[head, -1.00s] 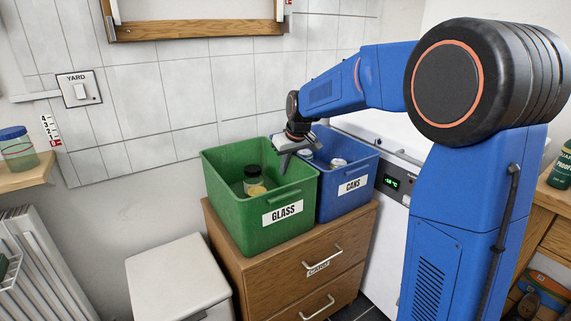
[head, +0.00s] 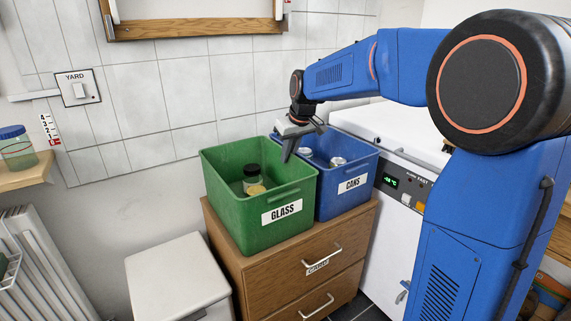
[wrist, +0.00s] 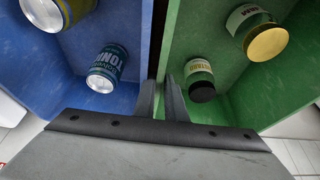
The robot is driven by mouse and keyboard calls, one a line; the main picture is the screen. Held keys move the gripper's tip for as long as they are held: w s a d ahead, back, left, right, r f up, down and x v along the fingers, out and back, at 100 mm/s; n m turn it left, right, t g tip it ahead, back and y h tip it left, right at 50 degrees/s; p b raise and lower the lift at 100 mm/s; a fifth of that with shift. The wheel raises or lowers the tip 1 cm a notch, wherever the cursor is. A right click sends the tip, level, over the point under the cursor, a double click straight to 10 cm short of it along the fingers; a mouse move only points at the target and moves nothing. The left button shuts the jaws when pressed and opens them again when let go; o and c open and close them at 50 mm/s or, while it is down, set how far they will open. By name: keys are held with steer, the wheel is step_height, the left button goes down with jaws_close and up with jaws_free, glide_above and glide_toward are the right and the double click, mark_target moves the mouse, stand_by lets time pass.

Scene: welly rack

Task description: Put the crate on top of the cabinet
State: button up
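A green crate (head: 240,212) labelled GLASS stands on the wooden drawer cabinet (head: 289,268). A blue crate (head: 333,200) labelled CANS stands close beside it, also on the cabinet. My gripper (head: 288,155) points down over the neighbouring walls of the two crates. In the wrist view, its fingers (wrist: 161,100) sit close together at the narrow gap between blue and green walls. The right finger is on the green crate's inner side. I cannot tell whether the fingers press on a wall. The green crate holds jars (wrist: 200,80); the blue crate holds cans (wrist: 107,68).
A white freezer with a lit display (head: 391,181) stands right of the cabinet. A pale lidded bin (head: 178,272) stands at its left. A radiator (head: 40,268) and a small shelf (head: 22,176) are at far left. The tiled wall is close behind.

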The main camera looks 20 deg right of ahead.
steer(key=v, duration=0.6)
steer(key=shift+r, duration=0.1)
steer(key=shift+s, duration=0.35)
steer(key=s+d+f+m, duration=0.1)
steer(key=s+f, duration=0.3)
steer(key=s, duration=0.8)
steer(key=s+d+f+m+h, duration=0.1)
steer(key=s+f, duration=0.3)
steer(key=s, duration=0.9)
steer(key=s+d+f+m, duration=0.1)
steer(key=s+d+f, duration=0.2)
steer(key=s, duration=1)
step_height(320, 180, down, 2)
steer(key=shift+s+d+f+m+t, duration=0.1)
steer(key=shift+s+d+m+t, duration=0.15)
steer(key=shift+d+m+t, duration=0.05)
